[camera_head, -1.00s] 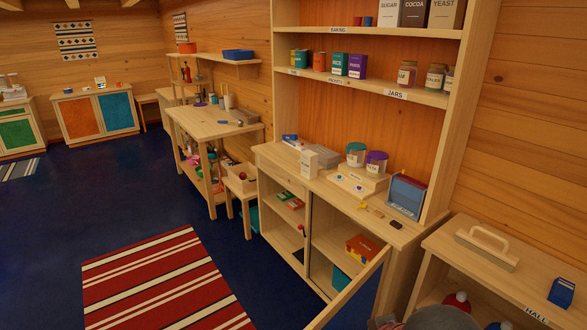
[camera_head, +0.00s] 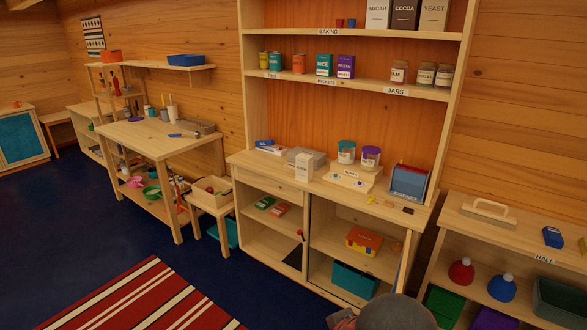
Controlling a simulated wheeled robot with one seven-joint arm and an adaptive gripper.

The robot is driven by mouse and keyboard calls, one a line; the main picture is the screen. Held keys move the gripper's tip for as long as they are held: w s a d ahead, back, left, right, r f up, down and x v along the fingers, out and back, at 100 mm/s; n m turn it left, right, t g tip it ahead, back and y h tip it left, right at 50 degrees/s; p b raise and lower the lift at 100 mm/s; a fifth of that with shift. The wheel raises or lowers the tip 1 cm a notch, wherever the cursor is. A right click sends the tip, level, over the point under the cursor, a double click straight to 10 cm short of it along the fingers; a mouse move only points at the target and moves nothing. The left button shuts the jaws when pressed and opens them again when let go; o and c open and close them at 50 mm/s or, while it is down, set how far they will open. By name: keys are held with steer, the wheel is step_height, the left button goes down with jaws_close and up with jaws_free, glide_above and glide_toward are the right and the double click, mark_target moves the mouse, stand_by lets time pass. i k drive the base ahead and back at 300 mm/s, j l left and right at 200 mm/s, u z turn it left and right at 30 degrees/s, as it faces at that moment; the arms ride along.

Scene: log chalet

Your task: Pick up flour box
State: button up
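A small white upright box (camera_head: 304,166) stands on the counter of the tall wooden shelf unit (camera_head: 270,166), left of the middle. Its dark lettering is too small to read for sure, but it looks like the flour box. It stands in front of a grey container. A rounded grey part of my own arm shows at the bottom edge, right of the middle. My gripper's fingers are not in view.
Right of the white box lies a low wooden stand (camera_head: 352,178), with two lidded jars behind it and a blue box (camera_head: 409,182) beyond. SUGAR, COCOA and YEAST boxes (camera_head: 404,14) stand on the upper shelf. The blue floor in front is free around the striped rug (camera_head: 150,300).

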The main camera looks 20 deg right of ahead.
mark_target(303, 168)
steer(key=i+j+z, duration=0.35)
steer(key=i+j, duration=1.1)
steer(key=i+l+z, duration=0.1)
steer(key=i+l, duration=0.2)
steer(key=i, duration=0.15)
steer(key=i+l+z, duration=0.1)
steer(key=i+l, duration=0.15)
steer(key=i, duration=0.2)
steer(key=i+l+z, duration=0.15)
steer(key=i, duration=0.3)
steer(key=i+l, duration=0.25)
steer(key=l, duration=0.15)
steer(key=i+l, duration=0.2)
steer(key=l, duration=0.2)
